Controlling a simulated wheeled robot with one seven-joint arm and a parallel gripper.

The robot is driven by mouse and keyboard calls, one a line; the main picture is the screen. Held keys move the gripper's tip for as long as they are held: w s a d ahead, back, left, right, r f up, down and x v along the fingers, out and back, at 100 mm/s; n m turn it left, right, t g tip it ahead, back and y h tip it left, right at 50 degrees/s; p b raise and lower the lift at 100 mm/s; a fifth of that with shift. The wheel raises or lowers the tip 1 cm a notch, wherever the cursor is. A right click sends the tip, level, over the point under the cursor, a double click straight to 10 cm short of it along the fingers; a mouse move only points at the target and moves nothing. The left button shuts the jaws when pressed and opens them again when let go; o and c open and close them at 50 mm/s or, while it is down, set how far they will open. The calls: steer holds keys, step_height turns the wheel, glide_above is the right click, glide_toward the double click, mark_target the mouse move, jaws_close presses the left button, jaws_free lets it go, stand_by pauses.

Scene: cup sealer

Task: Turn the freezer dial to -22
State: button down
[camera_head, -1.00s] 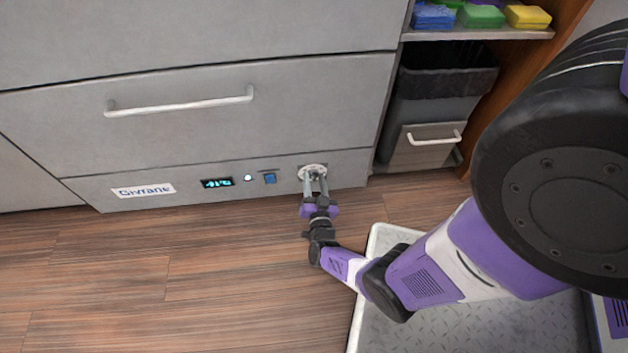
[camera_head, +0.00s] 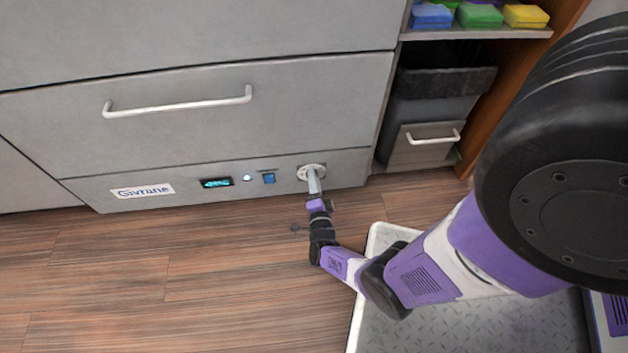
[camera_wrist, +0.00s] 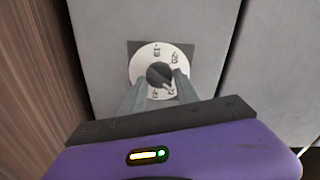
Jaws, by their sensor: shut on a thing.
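The freezer dial (camera_head: 311,171) is a round white plate on the lower right of the grey freezer's bottom panel. My gripper (camera_head: 314,183) reaches the dial from the front. In the wrist view its two fingers stand on either side of the knob, shut on it. The freezer display (camera_head: 216,183) is lit cyan, but its digits are not legible.
A blue switch (camera_head: 269,178) and a small white light (camera_head: 247,178) sit left of the dial. A drawer handle (camera_head: 180,102) is above. A dark bin (camera_head: 433,110) stands to the right, below a shelf with coloured sponges (camera_head: 480,15). Wooden floor lies in front.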

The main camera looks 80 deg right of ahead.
steer(key=shift+f+m, duration=0.1)
steer(key=shift+m, duration=1.2)
steer(key=c, duration=0.9)
jaws_free()
steer(key=p+v, duration=0.2)
steer(key=v, duration=0.6)
